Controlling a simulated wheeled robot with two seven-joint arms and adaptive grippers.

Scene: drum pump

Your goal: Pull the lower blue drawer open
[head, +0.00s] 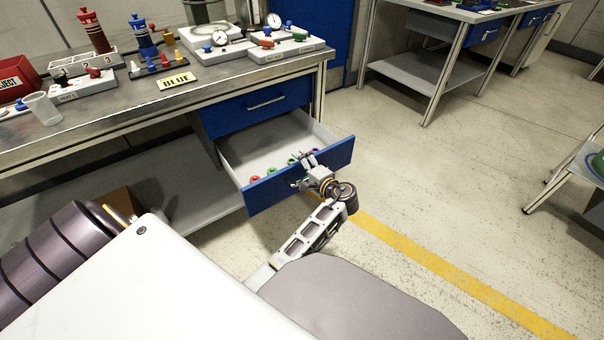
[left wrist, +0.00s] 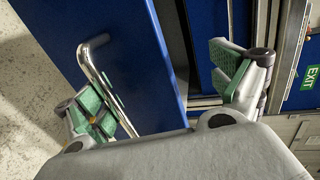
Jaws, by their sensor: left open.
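The lower blue drawer (head: 262,190) stands pulled out from under the workbench, showing its pale inside. My left gripper (head: 306,171) is at the right part of its front panel, with the arm coming up from below. In the left wrist view, the blue front panel (left wrist: 120,50) carries a chrome bar handle (left wrist: 97,70). The open fingers (left wrist: 168,88) show on either side: one close beside the handle, the other past the panel's edge. I cannot tell whether either finger touches. My right gripper is not in view.
Several small coloured rings (head: 255,179) lie in the drawer. The closed upper blue drawer (head: 258,107) is above it. Open floor (head: 440,180) with a yellow line lies to the right.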

